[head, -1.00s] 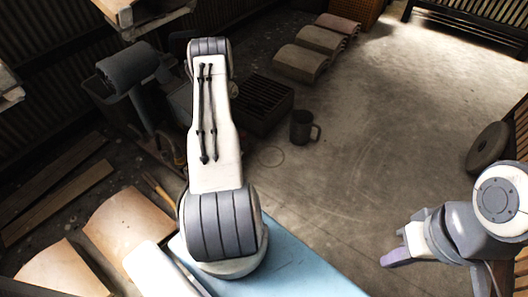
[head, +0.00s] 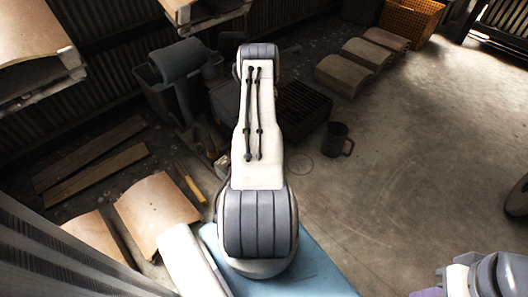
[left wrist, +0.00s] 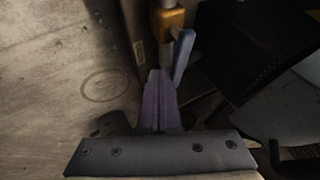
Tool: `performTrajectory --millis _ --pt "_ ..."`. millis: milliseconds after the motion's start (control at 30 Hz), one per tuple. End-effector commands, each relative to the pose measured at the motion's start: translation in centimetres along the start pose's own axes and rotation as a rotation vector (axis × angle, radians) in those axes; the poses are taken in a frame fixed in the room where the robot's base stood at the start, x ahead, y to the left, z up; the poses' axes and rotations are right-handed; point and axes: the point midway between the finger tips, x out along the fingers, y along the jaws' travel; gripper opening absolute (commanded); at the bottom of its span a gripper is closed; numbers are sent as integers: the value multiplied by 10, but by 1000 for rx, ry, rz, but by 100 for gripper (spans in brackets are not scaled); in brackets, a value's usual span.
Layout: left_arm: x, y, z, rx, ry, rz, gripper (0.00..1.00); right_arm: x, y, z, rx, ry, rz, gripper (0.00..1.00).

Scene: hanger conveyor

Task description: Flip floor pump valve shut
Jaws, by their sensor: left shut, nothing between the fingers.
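In the left wrist view, a brass-coloured valve body (left wrist: 167,21) stands at the top centre on a pipe. A blue-grey lever (left wrist: 182,56) hangs down along its right side. My left gripper (left wrist: 158,76) is shut and empty, its purple fingers pointing up the picture, with the tips just below and left of the lever. I cannot tell whether they touch it. In the head view my left arm hides the left gripper, and I cannot make out the valve clearly. My right gripper (head: 428,292) is mostly cut off at the lower right edge.
A dark mug (head: 337,140) stands on the floor right of my left arm, near a slatted dark crate (head: 303,110). Curved tiles (head: 344,76) lie in a row behind. More tiles (head: 157,208) and planks (head: 97,170) lie at left. The right floor is open.

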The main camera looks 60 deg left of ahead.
Motion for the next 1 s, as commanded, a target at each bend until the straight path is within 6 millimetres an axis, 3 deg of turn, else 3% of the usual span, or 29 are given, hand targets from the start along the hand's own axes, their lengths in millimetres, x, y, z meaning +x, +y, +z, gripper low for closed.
performTrajectory --millis 167,367,433,700,1000 --pt "-1 2 0 0 0 1 0 -1 0 0 0 0 0 0" --pt "-15 21 2 -2 -5 3 0 -14 -1 -1 0 0 0 0" --pt "-23 32 4 -6 -8 1 0 -21 -2 -1 0 0 0 0" --pt "-88 28 1 -9 -6 -3 0 -58 -4 -3 0 0 0 0" --pt "-117 30 2 -9 -5 -4 0 -71 -5 -4 0 0 0 0"
